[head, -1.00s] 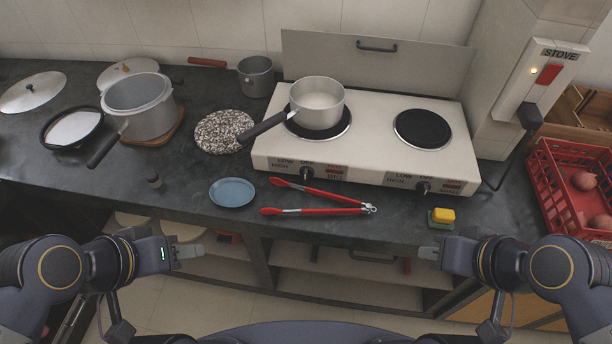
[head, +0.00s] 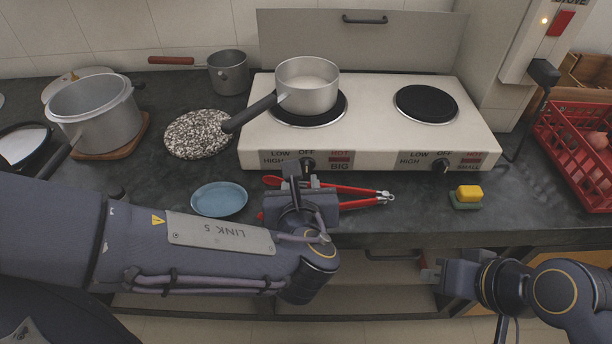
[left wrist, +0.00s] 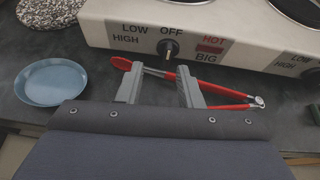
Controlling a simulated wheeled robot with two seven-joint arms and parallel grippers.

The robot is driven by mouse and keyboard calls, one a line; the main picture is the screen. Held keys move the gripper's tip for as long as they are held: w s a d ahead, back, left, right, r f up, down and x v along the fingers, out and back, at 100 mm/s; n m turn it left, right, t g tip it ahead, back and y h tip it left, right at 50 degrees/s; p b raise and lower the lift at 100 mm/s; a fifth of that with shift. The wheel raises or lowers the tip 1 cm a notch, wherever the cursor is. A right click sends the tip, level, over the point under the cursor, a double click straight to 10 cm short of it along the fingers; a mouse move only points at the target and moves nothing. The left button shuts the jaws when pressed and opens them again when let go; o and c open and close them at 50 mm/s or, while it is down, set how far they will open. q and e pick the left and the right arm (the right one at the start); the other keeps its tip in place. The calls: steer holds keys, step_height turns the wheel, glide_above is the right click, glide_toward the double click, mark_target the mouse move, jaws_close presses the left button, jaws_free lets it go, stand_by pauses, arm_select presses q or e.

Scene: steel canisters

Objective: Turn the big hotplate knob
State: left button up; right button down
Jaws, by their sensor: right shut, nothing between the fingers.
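The hotplate (head: 380,150) is a white two-burner unit. The knob also shows in the left wrist view (left wrist: 169,48), between the OFF and HOT markings. My left gripper (head: 297,172) is in front of the big knob and partly overlaps it in the head view. In the left wrist view its two fingers (left wrist: 158,82) are spread apart, empty, with the knob just beyond them. My right gripper (head: 430,272) is shut and empty, below the counter's front edge.
Red tongs (head: 350,190) lie on the counter under my left gripper. A saucepan (head: 308,88) stands on the left burner, its handle pointing left. A blue plate (head: 219,199), a yellow sponge (head: 468,192) and the small knob (head: 440,165) are nearby.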

mark_target(306, 166)
arm_select(q)
steer(key=shift+w+d+f+m, duration=0.15)
steer(key=shift+d+m, duration=0.25)
steer(key=shift+d, duration=0.2)
steer(key=b+x, duration=0.1)
steer(key=x, duration=0.6)
steer(key=shift+w, duration=0.25)
steer(key=shift+s, duration=0.1)
jaws_close()
